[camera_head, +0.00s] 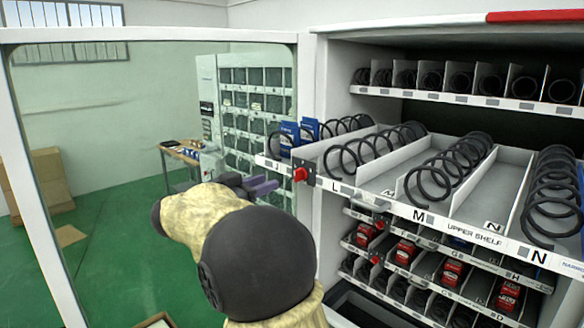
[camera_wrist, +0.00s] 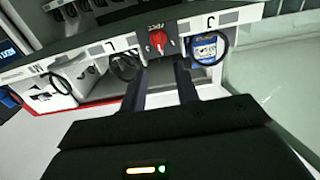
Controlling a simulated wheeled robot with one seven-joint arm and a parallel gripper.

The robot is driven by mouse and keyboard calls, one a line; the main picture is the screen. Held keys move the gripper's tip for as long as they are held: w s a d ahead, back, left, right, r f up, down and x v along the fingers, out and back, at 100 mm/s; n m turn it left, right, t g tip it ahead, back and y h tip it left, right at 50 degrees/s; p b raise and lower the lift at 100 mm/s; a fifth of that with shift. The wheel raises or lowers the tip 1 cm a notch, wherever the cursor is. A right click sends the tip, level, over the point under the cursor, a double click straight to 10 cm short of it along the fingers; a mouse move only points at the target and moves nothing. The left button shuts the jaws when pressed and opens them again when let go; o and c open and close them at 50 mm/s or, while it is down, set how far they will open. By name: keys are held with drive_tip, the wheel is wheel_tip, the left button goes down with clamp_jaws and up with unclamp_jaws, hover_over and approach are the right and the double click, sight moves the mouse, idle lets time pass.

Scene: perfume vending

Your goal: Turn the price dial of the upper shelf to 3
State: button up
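The upper shelf (camera_head: 445,222) is pulled out of the vending machine and carries several black spirals. Its red price dial (camera_head: 300,174) sits on the front strip between the J and L labels. The red dial also shows in the wrist view (camera_wrist: 158,40), where its number marks are too small to read. My gripper (camera_head: 256,184) is just left of the dial in the head view. In the wrist view my gripper (camera_wrist: 162,70) has its two dark fingers apart, with nothing between them. The dial lies just beyond the fingertips, seemingly not touched.
Blue boxes (camera_head: 289,137) stand in the shelf's left lane. Lower shelves hold red boxes (camera_head: 405,252) and have red dials (camera_head: 376,258). An open glass door (camera_head: 150,38) frames the left side. A table (camera_head: 182,156) and cardboard box (camera_head: 52,180) stand behind it.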

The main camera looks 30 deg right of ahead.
sight(295, 172)
drive_tip(key=p+x, duration=0.3)
drive_tip(key=x, duration=0.5)
drive_tip(key=shift+w+d+r, duration=0.1)
drive_tip(key=shift+d, duration=0.25)
drive_tip(key=shift+w+d+p, duration=0.2)
drive_tip(key=shift+d+p, duration=0.1)
drive_tip(key=shift+d, duration=0.25)
clamp_jaws()
